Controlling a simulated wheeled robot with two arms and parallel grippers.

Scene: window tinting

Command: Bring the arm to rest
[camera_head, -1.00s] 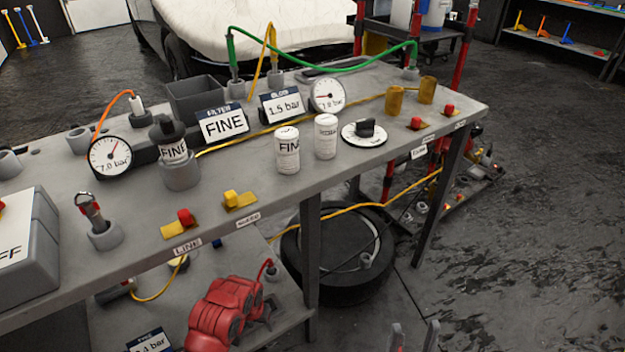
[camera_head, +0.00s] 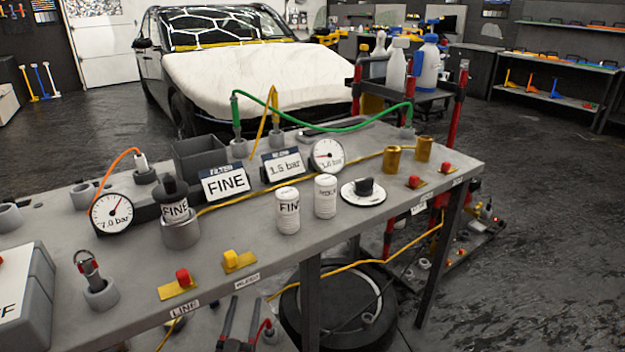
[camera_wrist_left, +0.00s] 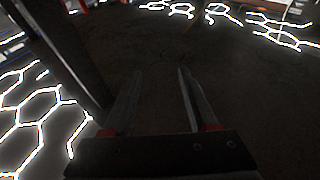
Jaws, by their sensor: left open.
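My left gripper (camera_head: 247,302) shows at the bottom of the head view, in front of the near edge of the grey workbench (camera_head: 130,290). Its two dark fingers point upward in the picture and stand apart, with nothing seen between them. In the left wrist view the same fingers (camera_wrist_left: 160,72) are open and empty over a dark floor. The gripper appears clear of the items on the bench top. My right gripper is in neither view.
The bench carries gauges, a filter cup (camera_head: 176,211), two white canisters (camera_head: 288,212), a black knob (camera_head: 365,187) and red and yellow switches. A tyre (camera_head: 345,310) lies below. A car (camera_head: 235,75) stands behind. The floor at right (camera_head: 540,240) is open.

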